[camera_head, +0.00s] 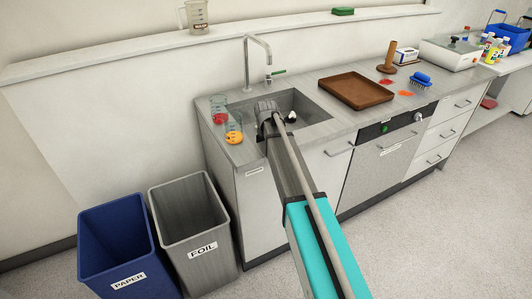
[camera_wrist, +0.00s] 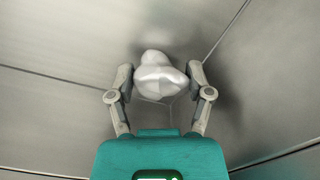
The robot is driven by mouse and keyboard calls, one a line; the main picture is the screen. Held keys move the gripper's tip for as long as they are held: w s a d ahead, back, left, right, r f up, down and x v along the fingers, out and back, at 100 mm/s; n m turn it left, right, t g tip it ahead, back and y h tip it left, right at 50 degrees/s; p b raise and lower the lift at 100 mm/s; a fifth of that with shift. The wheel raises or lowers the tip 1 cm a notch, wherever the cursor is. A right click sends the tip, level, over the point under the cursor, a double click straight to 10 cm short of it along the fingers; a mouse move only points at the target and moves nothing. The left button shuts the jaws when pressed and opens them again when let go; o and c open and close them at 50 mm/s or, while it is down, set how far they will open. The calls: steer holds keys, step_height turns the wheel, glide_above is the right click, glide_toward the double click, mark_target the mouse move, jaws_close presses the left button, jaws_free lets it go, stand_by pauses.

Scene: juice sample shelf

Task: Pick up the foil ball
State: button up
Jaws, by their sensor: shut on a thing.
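The foil ball (camera_wrist: 160,82) is a lumpy, shiny silver-white mass. In the wrist view it sits between the two fingers of my gripper (camera_wrist: 160,74), which is shut on it. Grey metal sink walls surround it in that view. In the head view my arm reaches into the sink (camera_head: 312,104), set in the grey counter. My gripper (camera_head: 272,122) is down in the basin there, and my own arm hides much of it. I cannot clearly make out the foil ball in the head view.
A tall tap (camera_head: 248,62) stands behind the sink. Beakers with orange (camera_head: 234,132) and red (camera_head: 218,110) contents stand left of it. A brown tray (camera_head: 356,90) lies to the right. Bins marked FOIL (camera_head: 202,252) and PAPER (camera_head: 128,282) stand on the floor.

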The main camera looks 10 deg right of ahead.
step_height(320, 180, up, 18)
steer(key=p, duration=1.7)
steer(key=shift+p, duration=0.4)
